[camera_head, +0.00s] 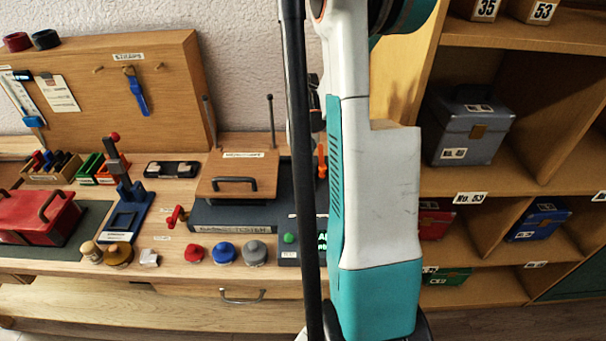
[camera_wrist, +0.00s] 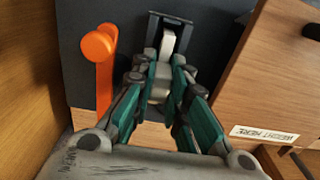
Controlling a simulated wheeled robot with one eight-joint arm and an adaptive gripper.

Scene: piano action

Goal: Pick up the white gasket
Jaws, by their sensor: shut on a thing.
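In the wrist view my gripper (camera_wrist: 165,62) is closed on a small whitish piece, which I take to be the white gasket (camera_wrist: 167,42). The piece shows between and just beyond the fingertips, in front of a dark bracket on a dark grey surface. Whether it touches the bracket I cannot tell. The fingers hide part of it, and its full shape does not show. In the head view my own arm hides the gripper and this piece.
An orange lever (camera_wrist: 100,62) stands close left of my gripper. A wooden lid (camera_wrist: 265,85) with a label is close on the right. In the head view, a grey tester (camera_head: 240,215) sits on the bench with coloured knobs before it. Wooden shelves (camera_head: 500,185) stand at right.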

